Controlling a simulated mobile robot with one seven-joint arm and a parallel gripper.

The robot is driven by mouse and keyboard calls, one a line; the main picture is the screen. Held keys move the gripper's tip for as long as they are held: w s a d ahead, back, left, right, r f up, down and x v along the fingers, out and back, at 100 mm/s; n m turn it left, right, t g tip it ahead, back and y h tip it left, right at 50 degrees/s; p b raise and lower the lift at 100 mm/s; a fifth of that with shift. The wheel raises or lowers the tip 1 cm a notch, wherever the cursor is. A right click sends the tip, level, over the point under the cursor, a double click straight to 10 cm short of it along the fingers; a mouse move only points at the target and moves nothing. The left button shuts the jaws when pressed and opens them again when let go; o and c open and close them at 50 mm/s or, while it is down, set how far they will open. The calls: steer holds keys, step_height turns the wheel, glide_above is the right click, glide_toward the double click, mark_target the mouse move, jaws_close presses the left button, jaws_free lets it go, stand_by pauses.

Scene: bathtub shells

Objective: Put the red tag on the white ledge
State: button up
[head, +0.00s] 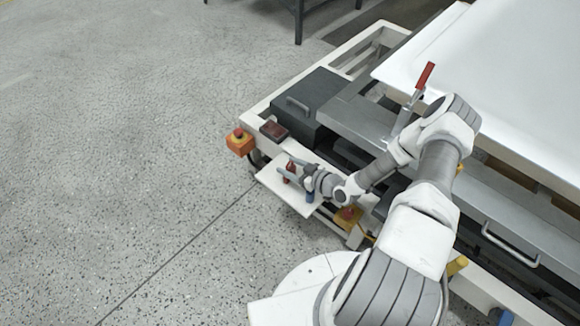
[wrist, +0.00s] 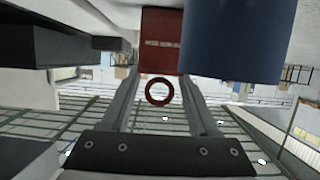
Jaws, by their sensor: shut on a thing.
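My gripper (head: 286,171) is shut on the red tag (head: 290,168), over the white ledge (head: 300,205) at the machine's near left side. In the wrist view the red tag (wrist: 161,42) is held between the fingertips of my gripper (wrist: 162,76), with small lettering on its face and a red ring at its end. The tag looks upright in the head view. I cannot tell whether its end touches the ledge.
A blue cylinder (head: 310,196) is close beside my gripper at the ledge; it looms large in the wrist view (wrist: 238,38). An orange button box (head: 240,143) and a dark red block (head: 274,130) sit nearby on the machine frame. Floor to the left is clear.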

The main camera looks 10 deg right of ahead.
steer(key=o, duration=1.3)
steer(key=shift+o, duration=0.2)
steer(key=shift+r+p, duration=0.2)
steer(key=shift+p, duration=0.15)
steer(key=p+v, duration=0.2)
steer(key=v, duration=1)
steer(key=shift+f, duration=0.1)
